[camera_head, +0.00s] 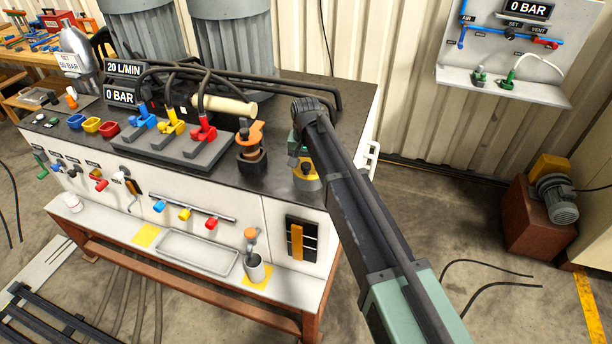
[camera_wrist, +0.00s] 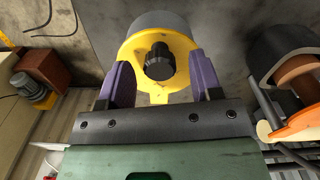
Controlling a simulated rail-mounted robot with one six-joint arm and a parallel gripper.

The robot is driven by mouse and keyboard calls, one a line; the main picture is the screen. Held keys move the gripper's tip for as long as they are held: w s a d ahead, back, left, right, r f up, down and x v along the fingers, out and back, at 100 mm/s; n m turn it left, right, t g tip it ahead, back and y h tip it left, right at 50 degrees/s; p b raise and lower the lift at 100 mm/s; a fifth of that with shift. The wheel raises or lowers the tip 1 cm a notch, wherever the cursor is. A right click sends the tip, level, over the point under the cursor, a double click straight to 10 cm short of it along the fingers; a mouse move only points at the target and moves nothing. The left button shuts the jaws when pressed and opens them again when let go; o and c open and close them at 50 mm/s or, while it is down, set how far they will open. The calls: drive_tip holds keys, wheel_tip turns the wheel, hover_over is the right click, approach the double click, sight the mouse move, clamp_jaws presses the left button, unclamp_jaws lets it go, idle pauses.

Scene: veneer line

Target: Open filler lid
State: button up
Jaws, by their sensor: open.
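A yellow round fitting (camera_wrist: 160,94) with a black knob (camera_wrist: 160,62) at its centre sits on a grey body in the wrist view; it looks like the filler lid. In the head view its yellow part (camera_head: 308,183) shows at the bench's right end, partly hidden by my arm. My gripper (camera_wrist: 160,66) is open, with one purple finger on each side of the yellow fitting. The knob lies between the fingers with a gap on both sides. I cannot tell whether the fingers touch the yellow rim. In the head view my wrist hides most of the fingers.
An orange-and-black clamp-like device (camera_head: 250,145) stands close to the left of the fitting. Red, yellow and blue valves (camera_head: 172,128) with black hoses stand farther left on the dark bench top (camera_head: 350,100). A motor on a brown box (camera_head: 540,220) stands on the floor at right.

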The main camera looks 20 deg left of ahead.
drive_tip(key=shift+f, duration=0.15)
clamp_jaws()
